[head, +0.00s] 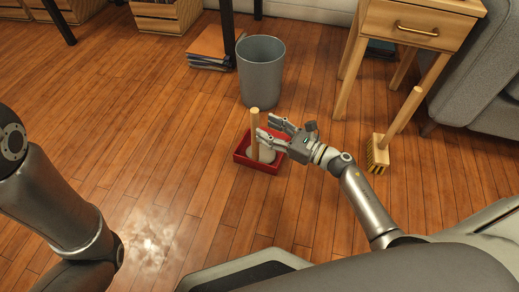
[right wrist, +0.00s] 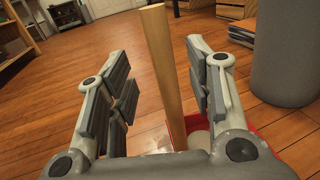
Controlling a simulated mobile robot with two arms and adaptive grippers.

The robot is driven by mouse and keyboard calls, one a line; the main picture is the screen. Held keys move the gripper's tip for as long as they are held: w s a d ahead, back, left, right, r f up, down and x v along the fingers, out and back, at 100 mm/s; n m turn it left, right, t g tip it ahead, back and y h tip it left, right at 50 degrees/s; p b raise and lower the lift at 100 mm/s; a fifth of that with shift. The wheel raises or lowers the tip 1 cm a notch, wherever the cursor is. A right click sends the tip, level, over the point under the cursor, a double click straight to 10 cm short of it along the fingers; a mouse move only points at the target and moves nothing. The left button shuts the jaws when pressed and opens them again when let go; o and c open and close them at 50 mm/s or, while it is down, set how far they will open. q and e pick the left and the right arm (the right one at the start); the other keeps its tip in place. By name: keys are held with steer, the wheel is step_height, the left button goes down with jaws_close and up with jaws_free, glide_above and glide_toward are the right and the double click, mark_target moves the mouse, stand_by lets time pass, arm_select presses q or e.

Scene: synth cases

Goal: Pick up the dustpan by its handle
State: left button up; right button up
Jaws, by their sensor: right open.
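The red dustpan (head: 242,158) lies on the wooden floor, with its light wooden handle (head: 255,135) standing upright. A pale, rounded thing sits in the pan, partly hidden by my right gripper. My right gripper (head: 268,126) is open at the handle's upper part. In the right wrist view, the handle (right wrist: 163,70) rises between the two spread fingers of the gripper (right wrist: 158,62), with visible gaps on both sides. Part of the red pan (right wrist: 176,130) shows below, behind the right finger. My left gripper is out of view.
A grey bin (head: 261,75) stands just behind the dustpan. A brush with a wooden handle (head: 402,115) stands near the wooden side table (head: 415,28) at right. Books (head: 212,45) lie behind. The floor left of the pan is clear.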

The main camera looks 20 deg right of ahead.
mark_target(258, 125)
steer(key=shift+w+a+f+b, duration=0.15)
steer(key=shift+w+a+b, duration=0.25)
steer(key=shift+w, duration=0.15)
steer(key=b+x, duration=0.2)
steer(key=x, duration=0.1)
steer(key=shift+w+a+f, duration=0.1)
steer(key=shift+w+f, duration=0.1)
steer(key=shift+w, duration=0.05)
steer(key=shift+w+a+r, duration=0.1)
steer(key=shift+w+a, duration=0.15)
steer(key=shift+w, duration=0.1)
jaws_close()
